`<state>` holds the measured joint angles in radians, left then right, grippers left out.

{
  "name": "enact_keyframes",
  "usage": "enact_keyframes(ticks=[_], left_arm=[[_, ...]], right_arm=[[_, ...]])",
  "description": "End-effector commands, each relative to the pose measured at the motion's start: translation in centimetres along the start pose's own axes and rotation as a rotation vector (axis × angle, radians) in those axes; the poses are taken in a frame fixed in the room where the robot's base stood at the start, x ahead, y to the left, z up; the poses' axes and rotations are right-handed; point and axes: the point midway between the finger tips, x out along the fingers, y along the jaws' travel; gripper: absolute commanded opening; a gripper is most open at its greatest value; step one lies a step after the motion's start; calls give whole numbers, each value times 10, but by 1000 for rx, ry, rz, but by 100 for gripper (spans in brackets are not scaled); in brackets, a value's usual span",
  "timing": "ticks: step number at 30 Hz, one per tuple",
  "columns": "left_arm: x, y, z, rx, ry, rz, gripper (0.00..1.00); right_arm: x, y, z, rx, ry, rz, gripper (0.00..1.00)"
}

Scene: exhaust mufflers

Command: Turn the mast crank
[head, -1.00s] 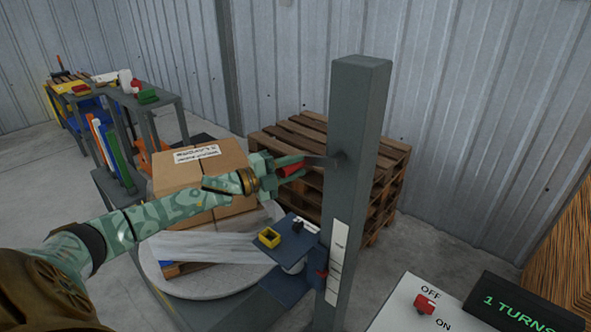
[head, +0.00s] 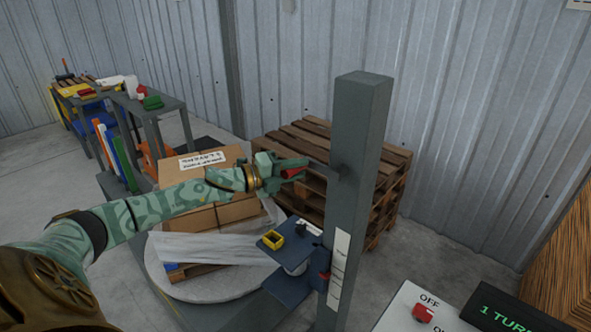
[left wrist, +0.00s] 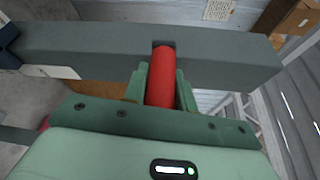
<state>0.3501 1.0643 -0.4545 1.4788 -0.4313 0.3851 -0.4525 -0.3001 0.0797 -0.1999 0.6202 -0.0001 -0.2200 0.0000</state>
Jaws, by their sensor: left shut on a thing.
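The grey mast (head: 357,150) stands upright right of centre in the head view. Its crank arm (head: 322,168) sticks out to the left near the upper part of the mast and ends in a red handle (head: 292,173). My left gripper (head: 290,170) is shut on the red handle. In the left wrist view the red handle (left wrist: 161,75) lies between the green fingers (left wrist: 160,88), with the grey mast (left wrist: 220,50) behind it. A blue carriage (head: 290,285) with a yellow part sits low on the mast. My right gripper is not in view.
Wrapped cardboard boxes (head: 190,218) stand on a round turntable (head: 205,290) behind my left arm. Stacked wooden pallets (head: 385,190) stand behind the mast. A control panel (head: 402,312) with a red switch and a display (head: 505,305) reading "1 TUR…" is at the lower right.

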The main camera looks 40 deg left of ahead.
Motion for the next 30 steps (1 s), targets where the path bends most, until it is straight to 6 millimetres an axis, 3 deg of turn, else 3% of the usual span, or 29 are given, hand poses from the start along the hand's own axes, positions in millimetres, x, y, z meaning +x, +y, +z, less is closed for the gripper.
enact_keyframes(ticks=[2, 3, 5, 6, 17, 30], left_arm=[[0, -2, 0, 0, 0, -3, 0], [0, -2, 0, -1, 0, -3, 30], [0, -1, 0, -1, 0, -3, 47], [0, -1, 0, -1, 0, -3, 49], [-6, 1, 0, -3, -1, 0, 49], [-76, 1, -1, -5, 1, 3, 49]], right_arm=[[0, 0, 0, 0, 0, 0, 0], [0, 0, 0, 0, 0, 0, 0], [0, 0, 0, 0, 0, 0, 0], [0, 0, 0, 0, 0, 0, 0], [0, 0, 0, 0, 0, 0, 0], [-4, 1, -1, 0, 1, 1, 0]])
